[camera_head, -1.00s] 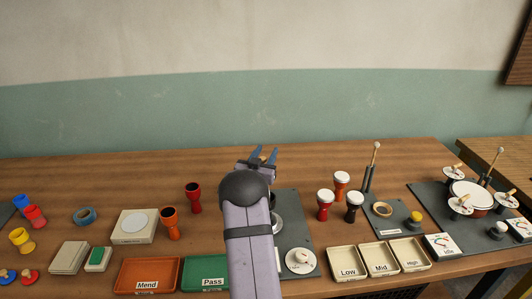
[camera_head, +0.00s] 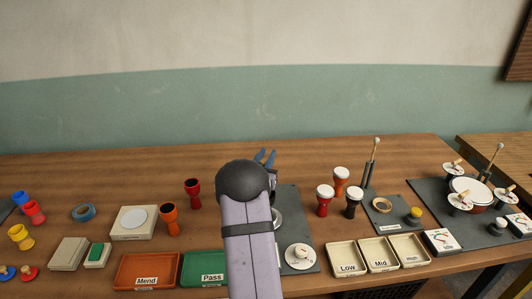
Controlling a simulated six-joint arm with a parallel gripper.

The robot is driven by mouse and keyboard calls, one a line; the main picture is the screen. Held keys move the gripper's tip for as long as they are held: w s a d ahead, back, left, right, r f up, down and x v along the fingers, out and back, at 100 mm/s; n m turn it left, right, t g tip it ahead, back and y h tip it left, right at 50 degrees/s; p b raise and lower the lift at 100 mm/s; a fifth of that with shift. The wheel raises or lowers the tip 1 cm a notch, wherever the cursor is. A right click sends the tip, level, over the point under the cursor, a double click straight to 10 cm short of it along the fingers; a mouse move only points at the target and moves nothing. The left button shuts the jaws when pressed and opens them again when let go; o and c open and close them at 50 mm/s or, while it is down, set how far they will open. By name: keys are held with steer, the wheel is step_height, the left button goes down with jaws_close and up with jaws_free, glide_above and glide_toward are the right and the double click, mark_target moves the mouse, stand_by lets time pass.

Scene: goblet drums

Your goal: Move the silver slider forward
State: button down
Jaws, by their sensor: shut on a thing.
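My gripper (camera_head: 265,157) is beyond the dark round joint of my arm, over the far side of the dark plate (camera_head: 291,205). A round silver part (camera_head: 278,219) on the plate shows partly at the right edge of my arm.
A white dial (camera_head: 299,256) is at the plate's near end. Red and orange goblet drums (camera_head: 193,193) stand left; several more (camera_head: 325,200) stand right. Labelled trays (camera_head: 149,285) line the front edge. Bare wood lies behind the plate.

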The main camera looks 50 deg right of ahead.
steer(key=shift+s+f, duration=0.1)
steer(key=shift+f, duration=0.15)
steer(key=c, duration=1.6)
jaws_free()
steer(key=shift+a+r, duration=0.1)
steer(key=shift+a, duration=0.05)
steer(key=shift+r, duration=0.1)
steer(key=shift+b+v, duration=1)
steer(key=shift+v, duration=2.7)
steer(key=shift+r, duration=0.1)
